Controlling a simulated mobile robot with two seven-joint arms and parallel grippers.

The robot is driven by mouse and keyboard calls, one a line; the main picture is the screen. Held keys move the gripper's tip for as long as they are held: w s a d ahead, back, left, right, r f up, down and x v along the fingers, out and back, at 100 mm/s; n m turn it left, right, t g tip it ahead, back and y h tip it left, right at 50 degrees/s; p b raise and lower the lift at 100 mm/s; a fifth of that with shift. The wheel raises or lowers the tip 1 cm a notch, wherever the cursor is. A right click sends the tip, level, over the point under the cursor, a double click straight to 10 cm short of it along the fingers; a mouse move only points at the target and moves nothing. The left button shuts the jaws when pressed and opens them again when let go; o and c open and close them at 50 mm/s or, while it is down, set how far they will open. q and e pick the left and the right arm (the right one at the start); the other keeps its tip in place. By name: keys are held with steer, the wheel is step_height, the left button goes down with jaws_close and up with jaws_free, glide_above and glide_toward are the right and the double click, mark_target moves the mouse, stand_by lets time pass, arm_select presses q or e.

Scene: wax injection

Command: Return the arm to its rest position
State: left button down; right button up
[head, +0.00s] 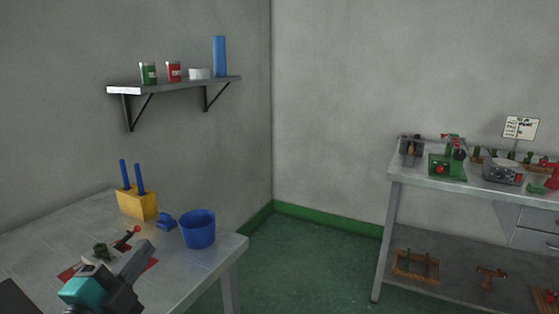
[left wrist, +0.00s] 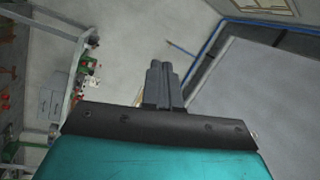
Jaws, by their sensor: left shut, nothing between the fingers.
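My left gripper (head: 135,257) comes in from the lower left of the head view, over the front part of the left table (head: 50,232). It has a teal wrist and dark fingers. In the left wrist view the two dark fingers (left wrist: 160,76) lie together, shut with nothing between them. My right gripper is in neither view.
On the left table stand a blue bucket (head: 197,230), a yellow block with blue rods (head: 137,203) and a small blue item (head: 165,220). A red mat lies partly behind my gripper. A shelf (head: 180,84) hangs above. Green floor (head: 300,265) separates it from the right workbench (head: 440,181).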

arm_select(q)
steer(key=s+a+f+n+g+y, duration=0.2)
steer(key=s+f+n+g+y, duration=0.15)
steer(key=f+n, duration=0.35)
steer(key=s+a+f+n+g+y, duration=0.1)
steer(key=s+f+n+g+y, duration=0.3)
steer(key=f, duration=0.4)
steer(key=s+d+f+n+g+h, duration=0.2)
steer(key=s+f+g, duration=0.2)
steer(key=s, duration=0.3)
steer(key=s+d+f+n+g+h, duration=0.1)
steer(key=s+d+f+g, duration=0.25)
steer(key=s, duration=0.45)
steer(key=w+d+f+t+h, duration=0.2)
steer(key=w+f+t, duration=0.4)
steer(key=f, duration=0.3)
steer(key=shift+w+f, duration=0.35)
steer(key=shift+w, duration=0.45)
